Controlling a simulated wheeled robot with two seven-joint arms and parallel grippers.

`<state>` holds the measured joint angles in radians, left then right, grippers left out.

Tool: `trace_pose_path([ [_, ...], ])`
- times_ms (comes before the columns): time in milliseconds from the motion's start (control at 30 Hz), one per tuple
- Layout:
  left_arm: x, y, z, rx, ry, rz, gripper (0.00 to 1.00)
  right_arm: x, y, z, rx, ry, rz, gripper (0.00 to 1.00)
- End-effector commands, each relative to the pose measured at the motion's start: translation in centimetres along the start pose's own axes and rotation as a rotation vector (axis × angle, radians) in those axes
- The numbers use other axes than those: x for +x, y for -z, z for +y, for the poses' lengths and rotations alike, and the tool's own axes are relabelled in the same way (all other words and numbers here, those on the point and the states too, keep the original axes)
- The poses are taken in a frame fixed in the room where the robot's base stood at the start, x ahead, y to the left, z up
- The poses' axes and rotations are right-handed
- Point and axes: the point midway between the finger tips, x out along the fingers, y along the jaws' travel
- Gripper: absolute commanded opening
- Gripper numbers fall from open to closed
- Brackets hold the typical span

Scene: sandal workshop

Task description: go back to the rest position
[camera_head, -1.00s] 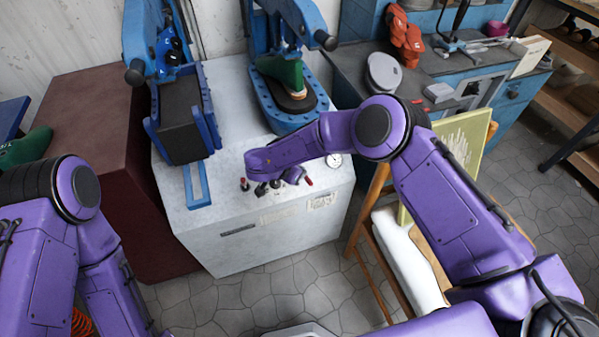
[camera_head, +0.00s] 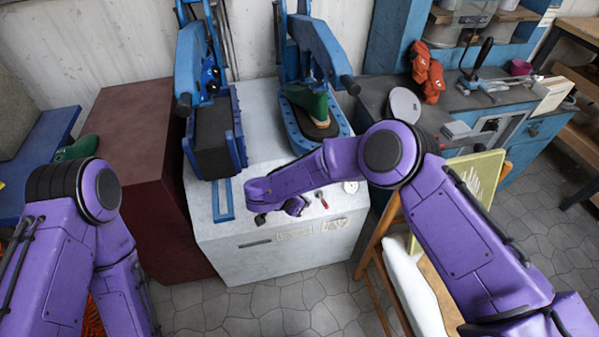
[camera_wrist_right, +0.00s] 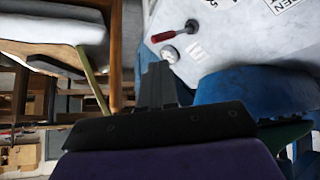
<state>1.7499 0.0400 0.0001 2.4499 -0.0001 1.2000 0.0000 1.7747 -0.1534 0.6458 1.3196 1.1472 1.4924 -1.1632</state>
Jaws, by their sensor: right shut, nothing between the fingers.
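My right arm reaches in from the right in the head view, with its wrist bent over the front of the white press machine (camera_head: 255,215). My right gripper (camera_wrist_right: 157,85) is shut and empty in the right wrist view. A red-handled lever (camera_wrist_right: 163,37) and a round gauge (camera_wrist_right: 170,54) lie beyond its fingertips. In the head view the wrist mostly hides this gripper. My left arm hangs bent at the lower left, and its gripper is out of view.
A green shoe last (camera_head: 309,103) sits on the right blue press (camera_head: 305,140). The left press has a black pad (camera_head: 212,140). A dark red cabinet (camera_head: 135,150) stands left. A wooden chair (camera_head: 369,262) stands close beneath the right arm. Tiled floor (camera_head: 300,308) shows in front.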

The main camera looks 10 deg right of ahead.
Motion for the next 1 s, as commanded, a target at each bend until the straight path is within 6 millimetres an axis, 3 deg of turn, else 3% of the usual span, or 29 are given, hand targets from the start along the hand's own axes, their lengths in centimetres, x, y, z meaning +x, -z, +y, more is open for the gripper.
trace_pose_path([
  [167, 0.0, 0.0, 0.0, 0.000, 0.000, 0.000, 0.00, 0.0, 0.0, 0.0, 0.004, 0.000, 0.000, 0.00],
  [333, 0.0, 0.0, 0.0, 0.000, 0.000, 0.000, 0.00, 0.0, -0.1, -0.7, 0.134, 0.064, 0.017, 0.00],
  [467, 0.1, -0.1, 0.0, 0.000, 0.000, 0.000, 0.00, 2.9, -1.9, 2.5, 0.121, 0.226, 0.088, 0.00],
  [567, 0.4, -0.2, 0.0, 0.000, 0.000, 0.000, 0.00, 6.1, -3.7, 7.6, 0.041, 0.324, 0.080, 0.00],
  [667, 0.7, -0.3, 0.1, 0.000, 0.000, 0.000, 0.00, 8.7, -5.7, 14.6, -0.065, 0.367, 0.006, 0.00],
  [700, 0.8, -0.3, 0.1, 0.000, 0.000, 0.000, 0.00, 9.4, -6.4, 17.9, -0.108, 0.365, -0.037, 0.00],
  [800, 1.2, -0.5, 0.1, 0.000, 0.000, 0.000, 0.00, 10.1, -7.9, 26.1, -0.210, 0.328, -0.156, 0.00],
  [900, 1.4, -0.6, 0.1, 0.000, 0.000, 0.000, 0.00, 9.7, -8.5, 32.8, -0.295, 0.269, -0.245, 0.00],
  [1000, 1.6, -0.7, 0.1, 0.000, 0.000, 0.000, 0.00, 9.3, -8.4, 36.9, -0.347, 0.215, -0.282, 0.00],
])
